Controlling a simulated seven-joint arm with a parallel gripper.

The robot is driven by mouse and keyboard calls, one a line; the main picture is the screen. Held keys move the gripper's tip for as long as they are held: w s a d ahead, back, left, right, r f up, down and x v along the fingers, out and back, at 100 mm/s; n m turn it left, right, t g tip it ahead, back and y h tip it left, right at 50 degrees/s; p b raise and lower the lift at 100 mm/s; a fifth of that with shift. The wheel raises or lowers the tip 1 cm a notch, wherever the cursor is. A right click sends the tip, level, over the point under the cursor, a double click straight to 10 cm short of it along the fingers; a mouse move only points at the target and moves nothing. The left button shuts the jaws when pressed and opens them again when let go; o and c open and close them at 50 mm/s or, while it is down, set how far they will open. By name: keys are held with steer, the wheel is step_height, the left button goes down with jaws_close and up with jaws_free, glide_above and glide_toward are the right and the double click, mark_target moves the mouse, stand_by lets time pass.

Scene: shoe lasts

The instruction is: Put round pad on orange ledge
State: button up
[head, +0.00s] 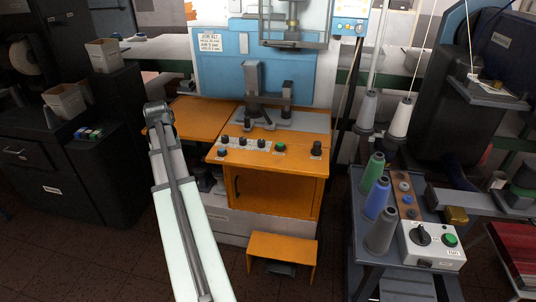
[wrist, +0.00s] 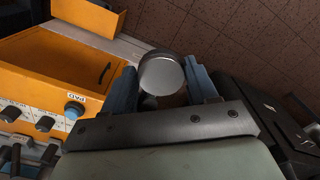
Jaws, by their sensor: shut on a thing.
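In the wrist view, my gripper (wrist: 163,82) is shut on a round grey pad (wrist: 161,74), with one blue finger on each side. The pad's pale flat face shows, and dark floor lies beyond it. In the head view my arm hides most or all of the gripper, and I cannot make out the pad there. A flat orange ledge (head: 190,119) extends left from the machine's orange table, partly behind the end of my arm. Its top looks bare where it shows.
The orange cabinet (head: 275,192) has a knob panel above it; a blue knob labelled PAD (wrist: 74,109) is close to my gripper. A low orange step (head: 283,246) stands on the floor. A dark cabinet (head: 50,185) is at left, a thread-cone cart (head: 360,235) at right.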

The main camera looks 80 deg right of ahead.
steer(key=s+d+r+m, duration=0.2)
steer(key=s+d, duration=0.7)
steer(key=s, duration=0.2)
step_height(320, 180, up, 4)
steer(key=m, duration=0.5)
glide_above(254, 158)
steer(key=shift+a+f+m, duration=0.1)
steer(key=shift+f+m, duration=0.65)
steer(key=shift+f, duration=0.9)
steer(key=shift+f+m, duration=0.8)
steer(key=shift+f, duration=0.9)
steer(key=shift+a+f+m, duration=0.1)
steer(key=shift+f+m, duration=0.65)
steer(key=shift+f, duration=0.9)
steer(key=shift+f, duration=0.1)
steer(key=o, duration=1.1)
steer(key=shift+f, duration=0.1)
